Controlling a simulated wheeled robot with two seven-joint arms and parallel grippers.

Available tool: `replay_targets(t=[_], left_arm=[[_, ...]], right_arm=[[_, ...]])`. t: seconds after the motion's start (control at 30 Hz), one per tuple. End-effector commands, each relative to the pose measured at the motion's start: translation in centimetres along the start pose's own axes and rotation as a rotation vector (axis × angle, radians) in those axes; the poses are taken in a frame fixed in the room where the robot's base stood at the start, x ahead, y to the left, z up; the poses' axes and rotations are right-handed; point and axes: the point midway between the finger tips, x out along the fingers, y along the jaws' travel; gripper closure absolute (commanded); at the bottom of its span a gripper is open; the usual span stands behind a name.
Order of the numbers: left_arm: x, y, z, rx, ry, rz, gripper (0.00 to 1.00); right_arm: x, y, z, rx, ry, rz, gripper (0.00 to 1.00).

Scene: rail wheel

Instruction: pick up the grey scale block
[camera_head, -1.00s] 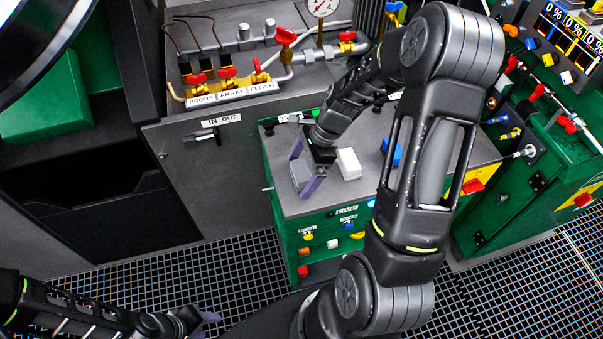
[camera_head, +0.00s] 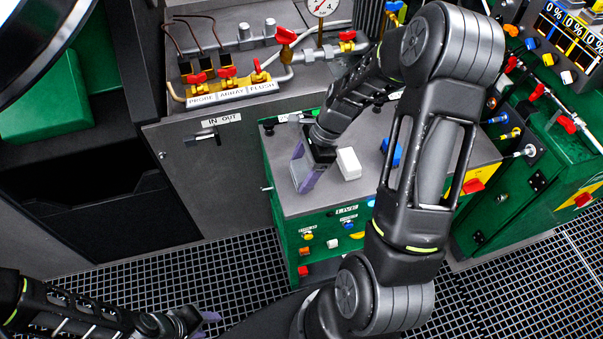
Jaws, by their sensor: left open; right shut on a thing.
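The grey scale block (camera_head: 301,174) is at the left side of the grey top of the green cabinet. My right gripper (camera_head: 303,170) reaches down to it from the upper right, with its purple fingers closed on the block. The fingers hide much of the block, and I cannot tell whether it is clear of the surface. My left gripper (camera_head: 207,322) is at the bottom left, over the floor grating, open and empty, far from the block.
A white block (camera_head: 348,163) stands close to the right of my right gripper. A blue block (camera_head: 393,152) sits further right on the cabinet top (camera_head: 310,207). Pipes with red valves (camera_head: 227,72) are on the bench behind.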

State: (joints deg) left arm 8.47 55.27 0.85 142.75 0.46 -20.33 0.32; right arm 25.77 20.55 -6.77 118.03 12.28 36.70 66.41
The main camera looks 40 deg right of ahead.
Motion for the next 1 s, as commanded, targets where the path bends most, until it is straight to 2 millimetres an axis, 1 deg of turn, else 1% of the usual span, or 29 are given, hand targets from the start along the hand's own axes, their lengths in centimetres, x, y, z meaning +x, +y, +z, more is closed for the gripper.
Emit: replay_targets(t=[0.03, 0.13, 0.33, 0.47, 0.57, 0.67, 0.9, 1.0], left_arm=[[0.0, 0.0, 0.0, 0.0, 0.0, 0.0, 0.56], [0.0, 0.0, 0.0, 0.0, 0.0, 0.0, 0.56], [0.0, 0.0, 0.0, 0.0, 0.0, 0.0, 0.56], [0.0, 0.0, 0.0, 0.0, 0.0, 0.0, 0.56], [0.1, 0.0, 0.0, 0.0, 0.0, 0.0, 0.56], [0.2, -0.1, 0.0, 0.0, 0.001, 0.001, 0.56], [0.5, -0.1, -0.1, 0.001, 0.001, 0.002, 0.56], [0.5, -0.1, -0.1, 0.001, 0.002, 0.002, 0.56]], right_arm=[[0.0, 0.0, 0.0, 0.0, 0.0, 0.0, 0.61], [0.0, 0.0, 0.0, 0.0, 0.0, 0.0, 0.69], [0.0, 0.0, 0.0, 0.0, 0.0, -0.001, 0.69], [-0.5, -0.1, 0.2, -0.001, 0.0, -0.002, 0.69], [-1.5, -0.1, 0.7, -0.003, 0.0, -0.004, 0.69], [-3.1, -0.1, 1.3, -0.004, 0.001, -0.005, 0.69], [-7.4, -0.1, 3.1, -0.003, 0.0, -0.005, 0.69], [-8.6, -0.1, 3.6, -0.002, 0.0, -0.004, 0.69]])
